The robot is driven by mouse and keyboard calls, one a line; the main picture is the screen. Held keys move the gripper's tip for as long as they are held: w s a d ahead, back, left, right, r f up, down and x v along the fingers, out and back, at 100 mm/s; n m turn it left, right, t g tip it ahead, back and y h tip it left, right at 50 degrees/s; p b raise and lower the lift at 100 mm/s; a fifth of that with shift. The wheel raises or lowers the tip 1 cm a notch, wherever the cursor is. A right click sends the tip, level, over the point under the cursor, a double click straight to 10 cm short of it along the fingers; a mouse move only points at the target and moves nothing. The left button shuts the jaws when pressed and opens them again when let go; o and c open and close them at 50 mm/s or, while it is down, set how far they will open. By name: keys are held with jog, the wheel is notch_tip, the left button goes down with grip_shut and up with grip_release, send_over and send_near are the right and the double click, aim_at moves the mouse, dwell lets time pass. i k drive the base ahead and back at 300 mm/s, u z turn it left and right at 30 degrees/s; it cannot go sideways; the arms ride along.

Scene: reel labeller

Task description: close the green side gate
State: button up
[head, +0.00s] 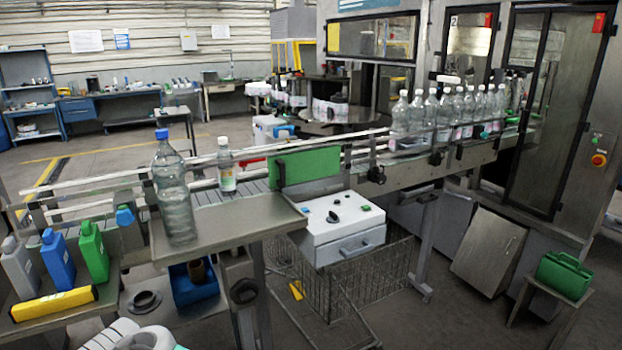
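The green side gate (312,165) is a flat rectangular panel at the near side of the conveyor, in the middle of the head view. A dark upright post or hinge (281,174) stands at its left end. The panel stands upright, roughly along the guide rails; I cannot tell whether it is fully shut. My gripper is not in view; only white and grey parts of what looks like my arm show at the bottom left edge, well away from the gate.
A white control box (343,226) with knobs sits just below the gate. A large clear bottle (173,195) stands on the metal side tray (235,217), left of the gate. A small bottle (226,166) stands on the conveyor. A wire basket (362,283) is underneath.

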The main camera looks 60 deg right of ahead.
aim_at(284, 170)
jog(key=z, duration=1.15)
